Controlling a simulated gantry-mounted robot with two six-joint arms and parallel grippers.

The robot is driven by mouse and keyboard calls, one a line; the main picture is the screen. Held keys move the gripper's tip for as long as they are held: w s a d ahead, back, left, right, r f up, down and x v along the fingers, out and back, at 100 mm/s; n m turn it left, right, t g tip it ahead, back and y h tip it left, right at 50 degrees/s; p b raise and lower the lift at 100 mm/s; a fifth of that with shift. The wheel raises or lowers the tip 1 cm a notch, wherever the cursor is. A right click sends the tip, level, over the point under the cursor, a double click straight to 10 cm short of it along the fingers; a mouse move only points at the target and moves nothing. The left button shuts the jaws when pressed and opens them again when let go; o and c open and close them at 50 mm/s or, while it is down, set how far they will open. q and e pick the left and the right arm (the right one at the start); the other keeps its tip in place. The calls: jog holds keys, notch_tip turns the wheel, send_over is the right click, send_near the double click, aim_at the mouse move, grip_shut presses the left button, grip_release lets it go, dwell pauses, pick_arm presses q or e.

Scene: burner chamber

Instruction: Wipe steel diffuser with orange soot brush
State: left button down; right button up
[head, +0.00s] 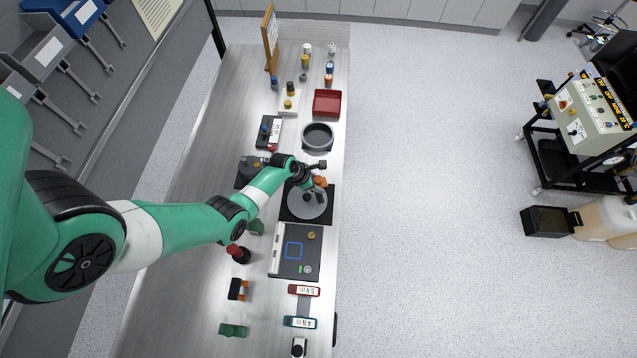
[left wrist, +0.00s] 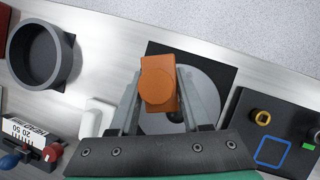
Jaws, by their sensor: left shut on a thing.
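The orange soot brush (left wrist: 158,84) is held between the two fingers of my left gripper (head: 318,184); its orange end shows between the fingertips in the left wrist view. The steel diffuser is a round grey disc (head: 308,207) on a black square plate (head: 292,216), and shows again behind the brush in the left wrist view (left wrist: 208,82). My left gripper is over the far part of the disc. The brush's lower end is hidden, so I cannot tell whether it touches the disc. My right gripper is in neither view.
A dark round pan (head: 318,131) and a red tray (head: 327,104) stand beyond the diffuser. A dark panel with a blue square (head: 281,262) lies nearer. The table's right edge is close to the diffuser.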

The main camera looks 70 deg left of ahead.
aim_at(323, 200)
pick_arm(q)
notch_tip(323, 200, down, 5)
jog(key=b, duration=0.4)
jog(key=shift+f+b, duration=0.2)
jog(key=shift+b, duration=0.2)
jog(key=d+p, duration=0.2)
jog(key=shift+s+d+r+p, duration=0.15)
jog(key=shift+d+r+p, duration=0.15)
jog(key=shift+d+r, duration=0.1)
jog(key=shift+d+f, duration=0.1)
jog(key=shift+d, duration=0.15)
jog(key=shift+s+f, duration=0.1)
